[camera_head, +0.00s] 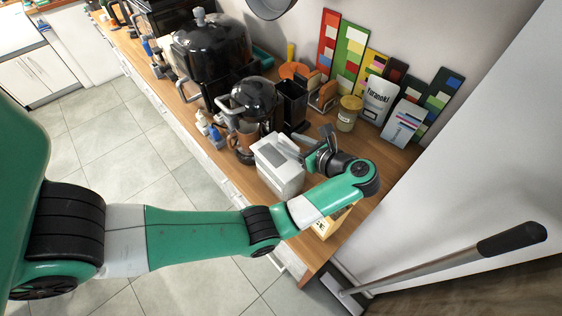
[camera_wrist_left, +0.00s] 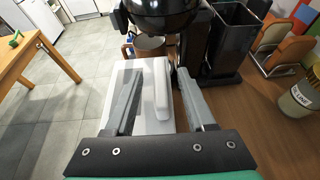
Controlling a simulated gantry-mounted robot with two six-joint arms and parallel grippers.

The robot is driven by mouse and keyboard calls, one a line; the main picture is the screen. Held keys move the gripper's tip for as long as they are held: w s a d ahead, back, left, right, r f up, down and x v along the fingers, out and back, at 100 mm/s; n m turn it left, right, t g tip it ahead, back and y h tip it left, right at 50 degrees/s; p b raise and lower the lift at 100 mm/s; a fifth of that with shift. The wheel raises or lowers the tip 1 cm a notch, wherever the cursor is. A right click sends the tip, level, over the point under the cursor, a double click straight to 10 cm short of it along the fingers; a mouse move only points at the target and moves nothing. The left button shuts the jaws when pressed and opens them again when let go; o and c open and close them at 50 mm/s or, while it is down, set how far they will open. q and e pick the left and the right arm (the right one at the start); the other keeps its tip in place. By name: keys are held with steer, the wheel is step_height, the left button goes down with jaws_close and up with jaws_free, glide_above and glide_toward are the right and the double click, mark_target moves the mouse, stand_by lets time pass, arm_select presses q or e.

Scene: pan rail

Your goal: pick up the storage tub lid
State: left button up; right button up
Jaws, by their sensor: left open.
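The white storage tub (camera_head: 279,170) stands on the wooden counter, with its pale lid (camera_head: 272,155) on top. In the left wrist view the lid (camera_wrist_left: 128,72) has a raised bar handle (camera_wrist_left: 161,88). My left gripper (camera_head: 308,142) is open, at the right side of the tub in the head view. In the left wrist view the fingers of my left gripper (camera_wrist_left: 156,82) appear on either side of the handle; I cannot tell the height gap or whether they touch. My arm hides part of the counter. My right gripper is out of view.
Behind the tub stand a black coffee maker (camera_head: 252,98), a brown mug (camera_head: 243,138) and a black bin (camera_head: 291,102). A yellow-lidded jar (camera_head: 348,113) and a white pouch (camera_head: 379,98) stand near the wall. A yellow box (camera_head: 331,222) lies partly under my arm.

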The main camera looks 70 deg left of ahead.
arm_select(q)
steer(key=shift+s+a+f+p, duration=0.15)
steer(key=shift+s+a+p, duration=0.15)
steer(key=shift+a+p, duration=0.25)
steer(key=shift+a+f, duration=0.2)
steer(key=shift+a, duration=0.15)
jaws_close()
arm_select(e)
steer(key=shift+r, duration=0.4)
arm_select(q)
steer(key=shift+r, duration=0.1)
